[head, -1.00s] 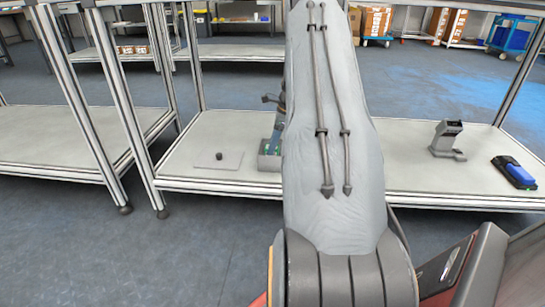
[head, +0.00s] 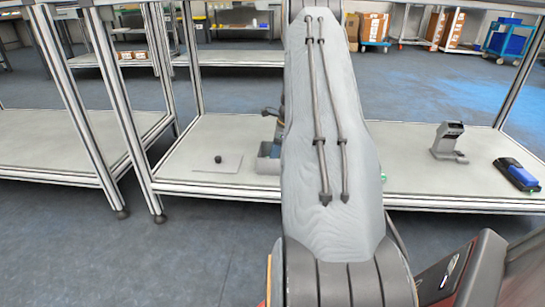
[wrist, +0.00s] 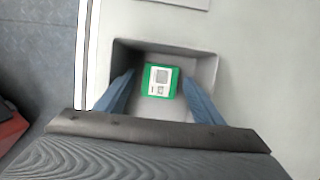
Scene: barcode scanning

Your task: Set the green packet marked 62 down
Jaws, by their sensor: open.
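The green packet (wrist: 161,80), with a white label, lies in a grey open bin (wrist: 206,70) in the wrist view. Its number is too small to read. My gripper (wrist: 158,75) is open, with one blue finger on each side of the packet. A gap shows between the packet and each finger. In the head view the bin (head: 268,166) stands on the bench, partly hidden by my arm. The packet cannot be made out there.
A flat plate with a small dark knob (head: 218,160) lies left of the bin. A grey scanner stand (head: 447,141) and a blue-and-black device (head: 517,174) stand on the right of the bench (head: 410,165). Bench posts rise at the left.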

